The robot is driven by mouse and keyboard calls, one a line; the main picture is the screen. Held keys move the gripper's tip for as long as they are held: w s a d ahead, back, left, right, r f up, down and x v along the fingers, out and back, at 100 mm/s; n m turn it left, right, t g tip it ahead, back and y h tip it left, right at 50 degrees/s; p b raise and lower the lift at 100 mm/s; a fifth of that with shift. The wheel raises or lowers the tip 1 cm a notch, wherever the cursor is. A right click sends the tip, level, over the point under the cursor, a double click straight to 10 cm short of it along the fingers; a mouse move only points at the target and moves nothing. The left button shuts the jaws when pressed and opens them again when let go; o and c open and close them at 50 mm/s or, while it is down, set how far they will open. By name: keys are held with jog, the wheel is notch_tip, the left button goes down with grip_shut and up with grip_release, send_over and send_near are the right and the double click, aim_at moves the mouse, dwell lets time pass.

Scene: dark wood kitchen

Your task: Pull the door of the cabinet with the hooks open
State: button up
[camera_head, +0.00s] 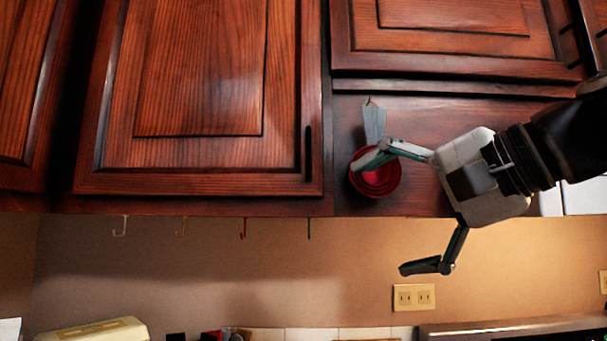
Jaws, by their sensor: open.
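The cabinet door (198,155) is dark red-brown wood with a raised middle panel, and it looks closed. Its dark vertical handle (308,153) is near its lower right edge. Several small hooks hang under the cabinet, among them a white hook (120,227) and a red hook (243,229). My gripper (388,215) is open, to the right of the handle and apart from it. Its upper finger overlaps a red round measuring cup (378,178) in the picture; I cannot tell whether they touch. No part of the handle is covered.
The red cup hangs by a grey handle on the wood panel right of the door. Another cabinet door (455,45) is above my gripper. A wall outlet (413,297) is below it. A cream appliance (92,331) stands at lower left. The space before the door looks free.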

aim_at(310, 151)
notch_tip(310, 151, up, 10)
jog(key=w+m+t+y, duration=0.1)
jog(key=w+t+y, duration=0.1)
jog(key=y, duration=0.1)
jog(key=x, duration=0.9)
jog(key=p+x, duration=0.1)
jog(key=x, duration=0.3)
jog(key=shift+w+a+r, duration=0.1)
jog(key=shift+w+r, duration=0.15)
jog(key=shift+w, duration=0.05)
jog(key=c, duration=1.7)
jog(key=shift+s, duration=0.15)
